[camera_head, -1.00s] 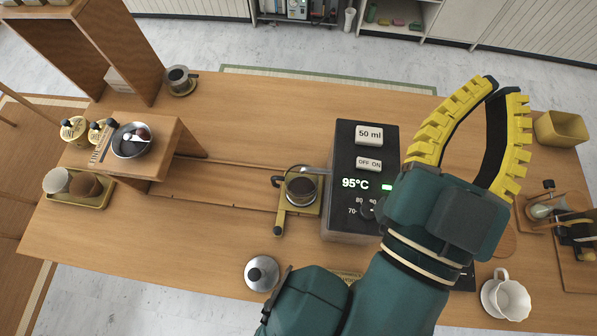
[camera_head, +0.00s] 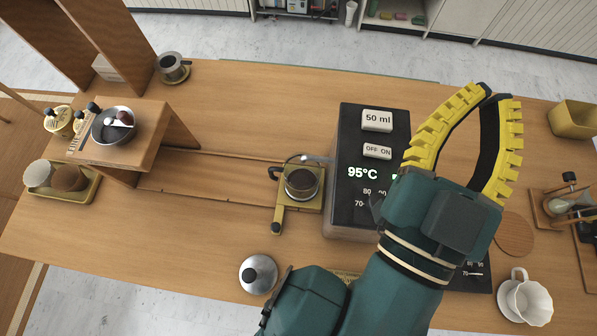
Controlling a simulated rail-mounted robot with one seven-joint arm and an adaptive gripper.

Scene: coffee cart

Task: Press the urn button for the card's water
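The urn (camera_head: 335,215) is a dark-topped box in the middle of the table. Its top bears a white "50 ml" plate (camera_head: 377,120), a white "OFF ON" plate (camera_head: 377,151), a lit "95°C" readout (camera_head: 362,172), a green light and a dial marked 70 and 80. My gripper (camera_head: 499,92) is above the table, right of the urn's plates. Its yellow ribbed fingers bow apart in the middle and come together at the tips, with nothing between them. My gripper's base and arm hide the urn's right and lower right parts. I cannot make out the card's writing.
A glass vessel (camera_head: 301,184) stands on a yellow stand left of the urn. A silver lidded pot (camera_head: 258,274) is at the front. A white cup (camera_head: 527,301) and a yellow bin (camera_head: 573,120) are right. A wooden riser (camera_head: 150,150) holds a bowl (camera_head: 113,126). Table behind the urn is clear.

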